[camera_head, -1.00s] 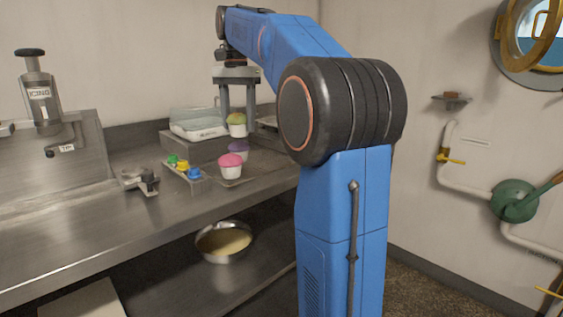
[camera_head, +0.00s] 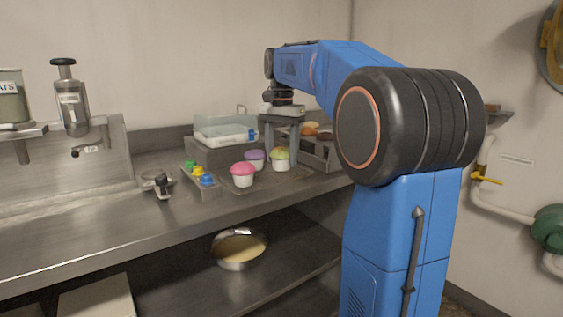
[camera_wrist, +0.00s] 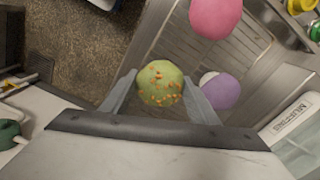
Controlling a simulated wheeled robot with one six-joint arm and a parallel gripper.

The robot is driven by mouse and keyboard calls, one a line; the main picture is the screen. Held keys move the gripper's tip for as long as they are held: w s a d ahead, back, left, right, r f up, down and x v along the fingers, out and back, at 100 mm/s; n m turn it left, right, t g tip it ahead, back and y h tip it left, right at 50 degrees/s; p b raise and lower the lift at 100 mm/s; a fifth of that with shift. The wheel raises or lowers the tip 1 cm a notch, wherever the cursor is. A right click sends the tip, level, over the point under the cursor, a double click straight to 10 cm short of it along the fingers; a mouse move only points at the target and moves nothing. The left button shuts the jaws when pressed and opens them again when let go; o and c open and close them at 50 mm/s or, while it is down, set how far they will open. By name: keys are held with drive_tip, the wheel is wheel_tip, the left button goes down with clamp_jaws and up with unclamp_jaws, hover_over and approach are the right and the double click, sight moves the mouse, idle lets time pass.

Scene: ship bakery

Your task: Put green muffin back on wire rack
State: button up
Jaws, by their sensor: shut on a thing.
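The green muffin (camera_head: 280,158) has a green top with orange sprinkles and a white cup. My gripper (camera_head: 281,152) is shut on it, with one finger on each side; the wrist view shows the muffin top (camera_wrist: 160,84) between the fingers. The wire rack (camera_head: 258,187) lies on the counter, and its bars (camera_wrist: 240,50) show in the wrist view. A pink muffin (camera_head: 243,174) and a purple muffin (camera_head: 254,158) stand on the rack, left of the green one. Whether the green muffin touches the rack is unclear.
A holder with green, yellow and blue pieces (camera_head: 198,174) stands left of the rack. A white labelled tray (camera_head: 226,135) is behind. Brown baked items (camera_head: 311,129) sit at the back right. A metal bowl (camera_head: 239,248) is on the lower shelf.

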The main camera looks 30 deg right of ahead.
sight(281, 148)
drive_tip(key=shift+f, duration=1.15)
drive_tip(key=shift+f, duration=0.1)
drive_tip(key=o, duration=0.8)
wheel_tip(281, 148, up, 12)
drive_tip(key=shift+r, duration=0.1)
drive_tip(key=s+a+f+n+t, duration=0.2)
drive_tip(key=s+a+f+n, duration=0.5)
drive_tip(key=s+a+f, duration=0.55)
drive_tip(key=s+a+f+n+t, duration=0.1)
drive_tip(key=s+f+n, duration=0.1)
drive_tip(key=s+f, duration=0.3)
drive_tip(key=s+a+f+n+t, duration=0.1)
drive_tip(key=s+f+n, duration=0.1)
drive_tip(key=s+f, duration=0.3)
drive_tip(key=s+a+f+n, duration=0.1)
drive_tip(key=s+f, duration=0.4)
drive_tip(key=f, duration=0.5)
drive_tip(key=shift+s+a+f+n+t, duration=0.3)
drive_tip(key=shift+a+f+n+t, duration=0.1)
drive_tip(key=shift+n, duration=0.2)
